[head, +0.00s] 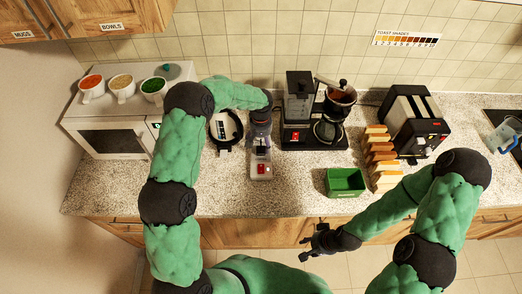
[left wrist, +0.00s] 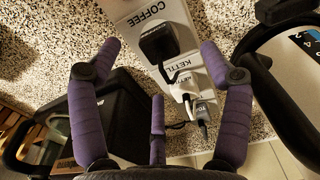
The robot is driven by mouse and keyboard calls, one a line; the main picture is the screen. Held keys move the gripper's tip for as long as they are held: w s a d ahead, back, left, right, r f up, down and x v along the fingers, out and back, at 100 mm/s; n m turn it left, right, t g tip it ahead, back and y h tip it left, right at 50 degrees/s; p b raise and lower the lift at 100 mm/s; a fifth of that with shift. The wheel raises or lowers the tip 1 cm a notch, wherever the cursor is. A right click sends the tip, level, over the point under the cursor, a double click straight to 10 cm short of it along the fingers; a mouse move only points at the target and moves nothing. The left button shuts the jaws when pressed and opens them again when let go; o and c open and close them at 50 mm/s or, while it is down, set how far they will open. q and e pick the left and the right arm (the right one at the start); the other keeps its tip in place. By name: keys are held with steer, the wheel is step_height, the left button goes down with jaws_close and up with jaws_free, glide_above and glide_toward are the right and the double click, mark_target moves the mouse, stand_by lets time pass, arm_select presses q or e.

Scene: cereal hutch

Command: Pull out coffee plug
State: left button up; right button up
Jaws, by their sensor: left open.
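The coffee plug (left wrist: 157,42) is a black block seated in the white power strip (left wrist: 122,12) beside the label COFFEE. My left gripper (left wrist: 157,58) is open, its purple fingers on either side of the plug in the left wrist view and apart from it. How far above the plug they are, I cannot tell. In the head view my left gripper (head: 260,135) hangs over the back part of the power strip (head: 261,176) and hides the plugs. My right gripper (head: 318,241) is low in front of the counter, away from the strip; its finger state is unclear.
Kettle and toaster plugs (left wrist: 188,88) sit lower on the strip. A coffee machine (head: 299,110) stands right of my left gripper, a round black-rimmed appliance (head: 226,128) left. A green box (head: 345,181), bread slices (head: 380,155) and a toaster (head: 412,122) stand further right.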

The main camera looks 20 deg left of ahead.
mark_target(261, 148)
arm_select(q)
step_height(261, 148, up, 7)
stand_by(0.3)
stand_by(0.9)
